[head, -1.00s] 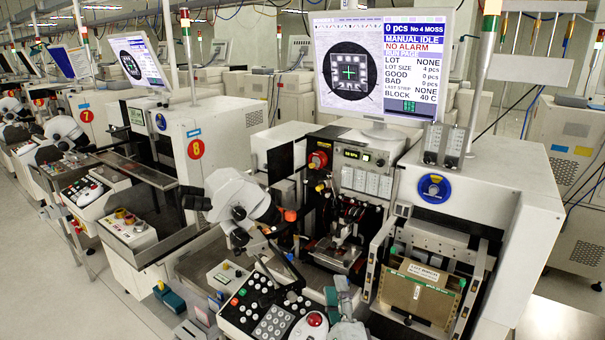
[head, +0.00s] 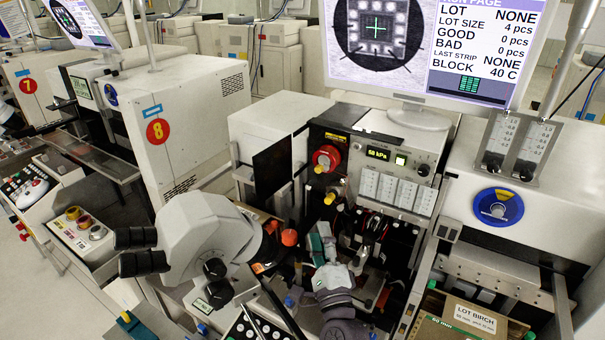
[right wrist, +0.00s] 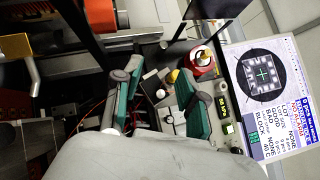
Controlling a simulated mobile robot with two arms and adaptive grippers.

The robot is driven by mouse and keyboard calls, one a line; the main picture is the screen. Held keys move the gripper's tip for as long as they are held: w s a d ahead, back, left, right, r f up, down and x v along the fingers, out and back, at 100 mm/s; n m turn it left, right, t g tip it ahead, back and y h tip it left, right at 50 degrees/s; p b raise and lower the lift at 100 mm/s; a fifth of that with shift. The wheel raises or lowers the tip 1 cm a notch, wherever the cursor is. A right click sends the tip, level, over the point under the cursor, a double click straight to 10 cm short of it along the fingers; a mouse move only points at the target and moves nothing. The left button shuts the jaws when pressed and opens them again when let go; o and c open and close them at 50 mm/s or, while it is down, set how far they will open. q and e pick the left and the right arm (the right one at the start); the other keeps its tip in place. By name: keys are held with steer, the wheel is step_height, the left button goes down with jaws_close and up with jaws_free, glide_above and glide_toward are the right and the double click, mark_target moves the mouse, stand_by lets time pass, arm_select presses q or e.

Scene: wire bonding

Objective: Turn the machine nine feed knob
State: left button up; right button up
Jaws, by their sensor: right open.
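The machine in the middle carries several knobs, and I see no readable feed label. A red round knob (head: 327,158) sits on its front panel; a red knob also shows in the right wrist view (right wrist: 202,60). A small dark knob (head: 423,170) is right of the lit display. A blue dial (head: 497,208) is on the right housing. My right gripper (head: 322,247) is open below the red knob, in front of the work area; its teal fingers (right wrist: 157,100) are apart with nothing gripped.
A white microscope (head: 205,245) stands left of my right gripper. The keypad panel (head: 250,328) lies below it. A brown box (head: 462,325) marked "LOT BIRCH" is at lower right. The monitor (head: 425,45) hangs above. Machine eight (head: 165,105) is to the left.

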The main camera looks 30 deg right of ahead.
mark_target(308, 188)
steer(key=p+x, duration=0.1)
steer(key=x, duration=1.1)
steer(key=shift+s+r, duration=0.1)
steer(key=shift+r, duration=0.05)
steer(key=shift+w+r, duration=0.15)
steer(key=shift+w, duration=0.2)
steer(key=shift+w+d+r, duration=0.15)
steer(key=shift+w+r, duration=0.05)
steer(key=shift+w, duration=0.1)
arm_select(q)
steer(key=shift+a+r, duration=0.15)
steer(key=shift+r, duration=0.35)
arm_select(e)
steer(key=shift+w, duration=0.1)
arm_select(q)
steer(key=shift+s, duration=0.15)
steer(key=shift+s, duration=0.2)
arm_select(e)
jaws_close()
